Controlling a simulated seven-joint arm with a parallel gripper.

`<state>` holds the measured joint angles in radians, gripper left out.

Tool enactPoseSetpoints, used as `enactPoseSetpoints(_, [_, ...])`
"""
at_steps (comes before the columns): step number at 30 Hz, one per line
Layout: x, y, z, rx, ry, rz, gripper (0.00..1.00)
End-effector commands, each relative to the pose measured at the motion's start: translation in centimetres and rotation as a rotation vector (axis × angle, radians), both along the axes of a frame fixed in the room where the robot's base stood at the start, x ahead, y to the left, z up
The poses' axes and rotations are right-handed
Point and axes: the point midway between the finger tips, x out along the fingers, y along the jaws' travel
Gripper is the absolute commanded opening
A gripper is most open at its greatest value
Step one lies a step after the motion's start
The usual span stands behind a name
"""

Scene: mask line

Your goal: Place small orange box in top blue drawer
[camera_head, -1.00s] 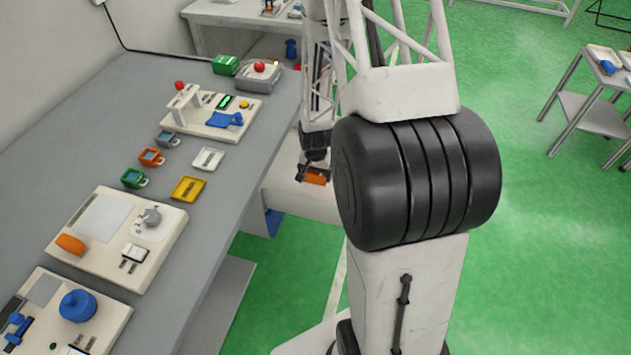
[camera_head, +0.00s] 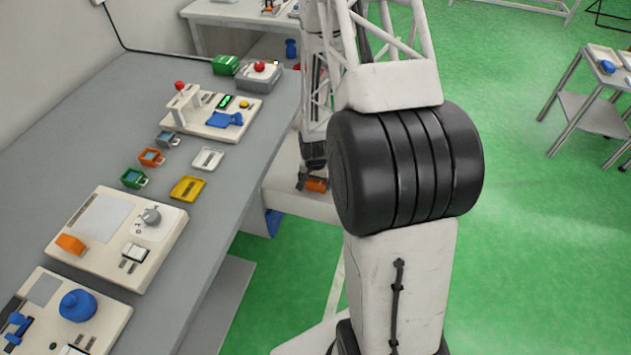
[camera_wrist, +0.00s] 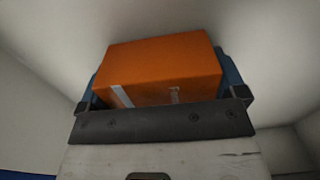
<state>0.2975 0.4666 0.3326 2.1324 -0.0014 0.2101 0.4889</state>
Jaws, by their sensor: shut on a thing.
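The small orange box (camera_wrist: 160,72) is held in my gripper (camera_wrist: 163,88). In the head view the box (camera_head: 317,184) shows small and partly covered by my arm, beside the grey table's right edge. My gripper (camera_head: 304,180) is mostly hidden there. A blue panel (camera_head: 272,222) shows below a pale surface near the table; I cannot tell whether it is the top drawer.
The grey table (camera_head: 215,235) carries control boards and several small coloured trays. An orange piece (camera_head: 70,244) lies on one board. In the wrist view pale walls surround the box, and a blue strip (camera_wrist: 22,176) shows at bottom left. A trolley (camera_head: 590,115) stands far right.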

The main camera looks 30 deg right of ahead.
Motion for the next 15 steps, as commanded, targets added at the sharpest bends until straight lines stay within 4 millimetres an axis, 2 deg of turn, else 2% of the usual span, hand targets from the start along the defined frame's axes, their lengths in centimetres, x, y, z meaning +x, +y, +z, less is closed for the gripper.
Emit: enactPoseSetpoints(15, [-0.02, 0.01, -0.51, 0.001, 0.001, 0.000, 0.66])
